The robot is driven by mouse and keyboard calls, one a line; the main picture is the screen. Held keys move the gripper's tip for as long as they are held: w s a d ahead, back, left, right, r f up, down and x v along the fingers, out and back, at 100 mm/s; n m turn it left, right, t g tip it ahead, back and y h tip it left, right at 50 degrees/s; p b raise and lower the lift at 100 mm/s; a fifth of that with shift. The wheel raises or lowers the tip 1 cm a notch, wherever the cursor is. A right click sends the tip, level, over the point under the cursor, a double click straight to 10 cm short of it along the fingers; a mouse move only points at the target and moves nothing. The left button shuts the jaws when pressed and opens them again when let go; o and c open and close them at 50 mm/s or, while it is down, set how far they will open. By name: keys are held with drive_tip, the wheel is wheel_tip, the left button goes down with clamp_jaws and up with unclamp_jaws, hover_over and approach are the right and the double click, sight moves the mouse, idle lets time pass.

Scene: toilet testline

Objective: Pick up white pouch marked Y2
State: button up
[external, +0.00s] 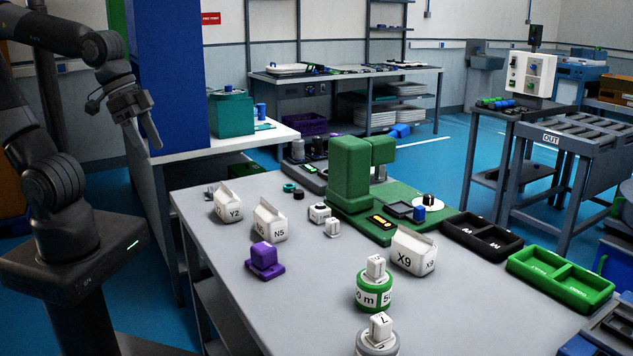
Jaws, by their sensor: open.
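The white pouch marked Y2 (228,206) stands upright at the far left corner of the grey table (330,290). It has a folded top and dark lettering on its faces. My gripper (146,136) hangs in the air to the left of the table, above and left of the Y2 pouch and well apart from it. It is open, and nothing shows between its fingers. Two similar white pouches, marked N5 (269,221) and X9 (413,252), stand on the same table to the right of Y2.
A purple block (264,260) sits in front of N5. Small dark and teal caps (290,187) lie behind it. A green machine (350,172) stands mid-table. Labelled weights (374,288) stand toward the front. Black (482,236) and green trays (560,279) are at right. A blue cabinet (165,75) rises behind my arm.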

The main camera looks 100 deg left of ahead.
drive_tip(key=w+a+f+n+g, duration=0.2)
drive_tip(key=w+a+f+n, duration=0.2)
drive_tip(key=a+n, duration=0.3)
drive_tip(key=n+g+y, duration=0.3)
drive_tip(key=n+g, duration=0.3)
drive_tip(key=n, duration=1)
approach(227, 197)
drive_tip(key=shift+x, duration=0.9)
drive_tip(key=shift+s+a+f, duration=0.1)
drive_tip(key=shift+a+f, duration=0.15)
drive_tip(key=shift+a, duration=0.1)
drive_tip(key=x, duration=0.9)
drive_tip(key=shift+f, duration=0.25)
drive_tip(key=shift+s+f, duration=0.15)
drive_tip(key=shift+f, duration=0.25)
drive_tip(key=shift+f, duration=0.25)
drive_tip(key=shift+c, duration=0.6)
drive_tip(key=c, duration=1)
